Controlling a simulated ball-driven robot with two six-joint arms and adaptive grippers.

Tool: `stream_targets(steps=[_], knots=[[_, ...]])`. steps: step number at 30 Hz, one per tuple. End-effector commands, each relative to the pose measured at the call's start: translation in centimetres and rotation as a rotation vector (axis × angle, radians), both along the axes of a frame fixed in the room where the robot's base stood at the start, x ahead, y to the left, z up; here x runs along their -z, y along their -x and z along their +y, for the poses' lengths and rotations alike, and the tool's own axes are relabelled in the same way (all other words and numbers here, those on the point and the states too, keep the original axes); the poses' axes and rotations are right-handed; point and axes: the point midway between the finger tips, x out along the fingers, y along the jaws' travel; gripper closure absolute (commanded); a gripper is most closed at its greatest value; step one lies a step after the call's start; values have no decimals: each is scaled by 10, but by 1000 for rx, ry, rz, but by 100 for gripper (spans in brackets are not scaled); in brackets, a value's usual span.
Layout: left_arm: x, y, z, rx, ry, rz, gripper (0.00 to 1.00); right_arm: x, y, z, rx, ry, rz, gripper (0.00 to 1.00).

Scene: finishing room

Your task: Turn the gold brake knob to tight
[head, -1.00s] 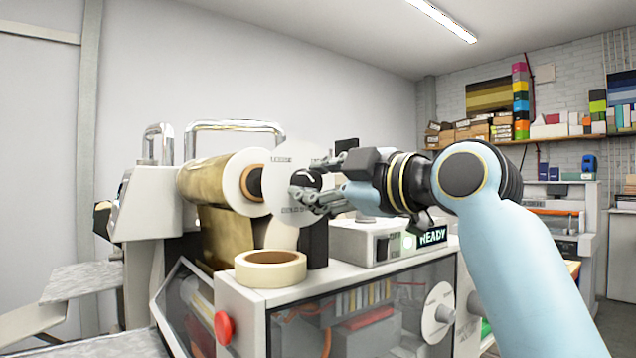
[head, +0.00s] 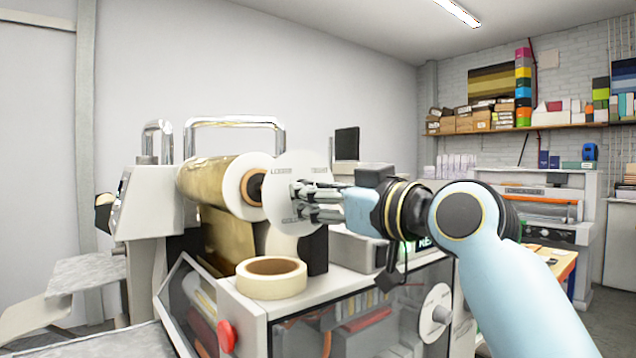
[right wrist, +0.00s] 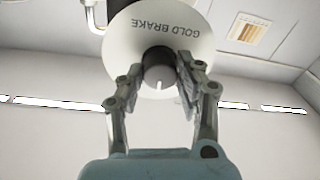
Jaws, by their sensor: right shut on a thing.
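The gold brake knob (right wrist: 158,66) is a dark round knob with a short white pointer line, at the centre of a white disc (right wrist: 195,22) lettered GOLD BRAKE. In the right wrist view the lettering is upside down and the pointer is toward the bottom of the picture. My right gripper (right wrist: 160,78) is shut on the knob, one finger on each side. In the head view the disc (head: 290,160) stands at the end of the gold foil roll, and my right gripper (head: 300,202) covers the knob. My left gripper is not in view.
The gold foil roll (head: 205,182) is behind the disc on the machine. A tape roll (head: 271,285) and a red button (head: 226,335) are in front. A control box with a partly hidden green display (head: 424,243) sits below my right arm.

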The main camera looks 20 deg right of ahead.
Motion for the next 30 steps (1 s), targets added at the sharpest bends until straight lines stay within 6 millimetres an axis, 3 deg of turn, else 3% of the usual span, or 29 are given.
stream_targets(steps=[15,30], knots=[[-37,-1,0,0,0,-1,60,0,0,0,0,-453,170,97],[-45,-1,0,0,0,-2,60,2,0,0,1,-732,270,97]])
